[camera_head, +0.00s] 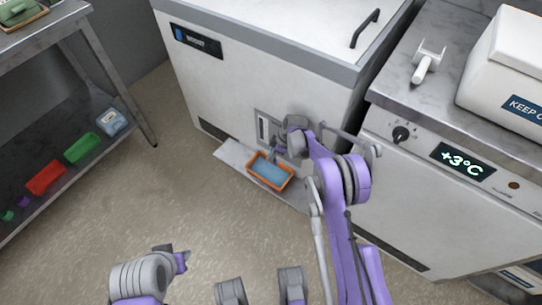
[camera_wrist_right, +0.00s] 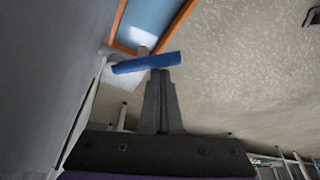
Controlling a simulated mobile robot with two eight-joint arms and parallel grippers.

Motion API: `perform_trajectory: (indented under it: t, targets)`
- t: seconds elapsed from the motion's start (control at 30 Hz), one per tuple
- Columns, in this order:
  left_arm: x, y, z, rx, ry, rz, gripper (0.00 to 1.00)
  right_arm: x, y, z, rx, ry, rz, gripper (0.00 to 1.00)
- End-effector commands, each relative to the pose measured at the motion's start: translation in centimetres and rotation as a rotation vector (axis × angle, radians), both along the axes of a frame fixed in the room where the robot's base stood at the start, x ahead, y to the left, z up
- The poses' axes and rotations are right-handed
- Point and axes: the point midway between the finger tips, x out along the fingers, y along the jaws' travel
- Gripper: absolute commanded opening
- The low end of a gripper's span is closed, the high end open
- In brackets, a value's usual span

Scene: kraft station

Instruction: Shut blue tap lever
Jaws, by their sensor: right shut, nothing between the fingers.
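The blue tap lever (camera_wrist_right: 146,63) shows in the right wrist view as a short blue bar across the tips of my right gripper (camera_wrist_right: 160,78). The gripper's fingers are together with nothing between them, and the tips look to be at or touching the lever. A pale tap part (camera_wrist_right: 122,76) shows behind the lever. In the head view my right gripper (camera_head: 279,150) is low at the front of the white chest cabinet, just above an orange tray, and my arm partly hides the tap. My left gripper (camera_head: 181,262) is at the lower left, away from the tap; its jaw state is unclear.
The orange-rimmed tray (camera_head: 258,178) holds blue liquid on a grey floor plate (camera_head: 232,157) below the tap. The white cabinet (camera_head: 225,85) stands behind, with a cooled counter (camera_head: 465,142) to the right. A metal shelf (camera_head: 50,160) is at left. The floor between is clear.

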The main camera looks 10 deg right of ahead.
Motion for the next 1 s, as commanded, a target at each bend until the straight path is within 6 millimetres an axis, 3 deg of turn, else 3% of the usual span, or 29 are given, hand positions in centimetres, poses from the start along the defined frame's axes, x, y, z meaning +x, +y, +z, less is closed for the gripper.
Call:
perform_trajectory:
  t: [0.47, 0.57, 0.73, 1.0]
  targets:
    - [0.0, 0.0, 0.0, 0.0, 0.0, 0.0, 0.33, 0.0, 0.1, 0.1, 0.0, 0.0, 0.0, 0.0]
    - [0.0, 0.0, -0.1, 0.0, 0.0, 0.0, 0.33, 0.0, 1.0, 0.2, 0.0, 0.0, 0.001, 0.0]
    - [0.0, 0.0, -0.3, 0.0, 0.001, 0.0, 0.33, -0.2, 4.0, 0.8, 0.0, -0.001, -0.001, 0.0]
    - [-0.2, 0.0, 1.5, 0.0, -0.005, 0.0, 0.33, -0.3, 1.5, 7.0, 0.0, -0.001, -0.007, 0.0]
